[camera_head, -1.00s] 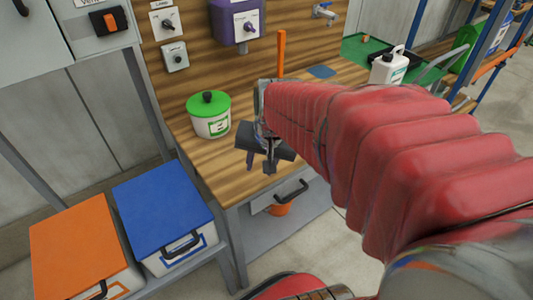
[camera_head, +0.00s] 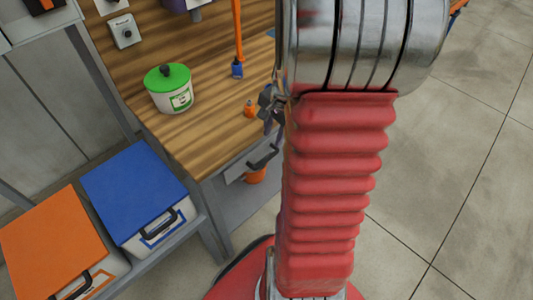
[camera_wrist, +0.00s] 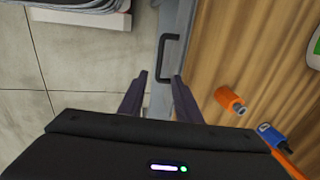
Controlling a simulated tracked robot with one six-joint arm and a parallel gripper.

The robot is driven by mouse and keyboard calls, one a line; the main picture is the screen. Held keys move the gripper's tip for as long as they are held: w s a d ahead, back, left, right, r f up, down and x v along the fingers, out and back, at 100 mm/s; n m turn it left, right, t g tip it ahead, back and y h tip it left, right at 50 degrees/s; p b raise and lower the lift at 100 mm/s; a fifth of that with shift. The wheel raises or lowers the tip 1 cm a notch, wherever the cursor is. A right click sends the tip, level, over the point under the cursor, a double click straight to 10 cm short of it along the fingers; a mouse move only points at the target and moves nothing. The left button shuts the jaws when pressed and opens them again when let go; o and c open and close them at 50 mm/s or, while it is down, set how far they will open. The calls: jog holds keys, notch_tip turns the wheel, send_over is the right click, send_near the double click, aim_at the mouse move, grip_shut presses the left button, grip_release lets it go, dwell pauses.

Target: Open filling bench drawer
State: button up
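The filling bench (camera_head: 190,142) has a wooden top. Its grey drawer (camera_head: 238,172) is on the front face below the top and looks shut. The drawer's dark bar handle (camera_head: 264,157) shows in the head view, and the handle (camera_wrist: 168,55) also shows in the wrist view, ahead of the fingertips. My gripper (camera_wrist: 160,80) is open, its two dark fingers apart with nothing between them. The fingers point toward the handle, apart from it. In the head view my gripper (camera_head: 270,100) is partly hidden behind my arm, above the bench's front edge.
Blue-lidded (camera_head: 135,190) and orange-lidded (camera_head: 55,240) boxes stand left. Floor is clear to the right.

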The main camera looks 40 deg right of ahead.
aim_at(267, 158)
jog(key=shift+w+f, duration=0.4)
jog(key=shift+f, duration=1.85)
jog(key=shift+w+f, duration=0.45)
jog(key=shift+f, duration=1.8)
jog(key=shift+w+f, duration=0.4)
jog(key=shift+f, duration=1.85)
jog(key=shift+c, duration=0.2)
grip_shut()
